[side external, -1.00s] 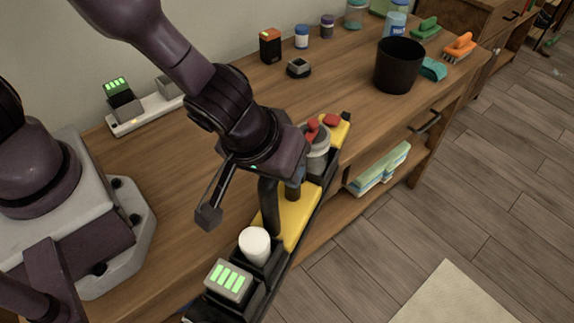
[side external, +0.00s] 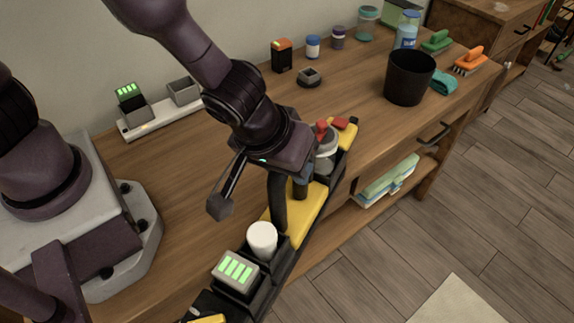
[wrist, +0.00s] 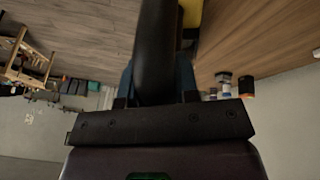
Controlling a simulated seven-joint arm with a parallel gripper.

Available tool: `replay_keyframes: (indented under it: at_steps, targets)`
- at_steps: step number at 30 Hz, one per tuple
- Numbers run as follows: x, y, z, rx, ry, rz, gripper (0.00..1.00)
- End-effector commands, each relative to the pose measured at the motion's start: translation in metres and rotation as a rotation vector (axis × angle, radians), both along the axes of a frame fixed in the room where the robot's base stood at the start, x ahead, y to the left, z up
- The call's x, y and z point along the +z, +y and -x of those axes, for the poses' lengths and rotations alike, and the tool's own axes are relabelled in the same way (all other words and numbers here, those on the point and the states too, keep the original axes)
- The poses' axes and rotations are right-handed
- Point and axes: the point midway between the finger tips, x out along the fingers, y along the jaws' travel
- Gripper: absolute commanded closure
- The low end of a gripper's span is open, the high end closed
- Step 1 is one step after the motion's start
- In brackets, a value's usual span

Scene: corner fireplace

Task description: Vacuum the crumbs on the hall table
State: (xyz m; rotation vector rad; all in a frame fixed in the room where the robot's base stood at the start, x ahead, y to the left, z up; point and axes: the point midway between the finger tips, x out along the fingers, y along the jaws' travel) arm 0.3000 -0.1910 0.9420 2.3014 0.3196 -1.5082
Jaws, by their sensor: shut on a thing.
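A long yellow and black device, which looks like a handheld vacuum (side external: 311,211), lies along the front edge of the wooden hall table (side external: 335,100). It has a black handle, red parts, a clear cup, a white cylinder and a grey block with green bars. My gripper (side external: 287,184) is shut on the black handle from above. In the wrist view, the dark handle (wrist: 157,50) fills the space between my gripper's blue fingers (wrist: 157,82). I cannot tell whether the device touches the table. I cannot make out any crumbs; my arm and the device hide part of the tabletop.
A black bin (side external: 409,79) stands on the table's right part, near a teal cloth (side external: 441,82) and brushes (side external: 469,60). Small jars (side external: 313,46) and an orange-black box (side external: 282,55) stand at the back. A charger (side external: 160,118) is at left. The middle tabletop is fairly clear.

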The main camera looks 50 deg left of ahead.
Motion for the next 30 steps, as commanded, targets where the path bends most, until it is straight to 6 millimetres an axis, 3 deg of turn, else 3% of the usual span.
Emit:
replay_keyframes:
  at_steps: [30]
  targets:
    - [0.002,0.013,-0.032,0.002,-0.005,0.005,0.97]
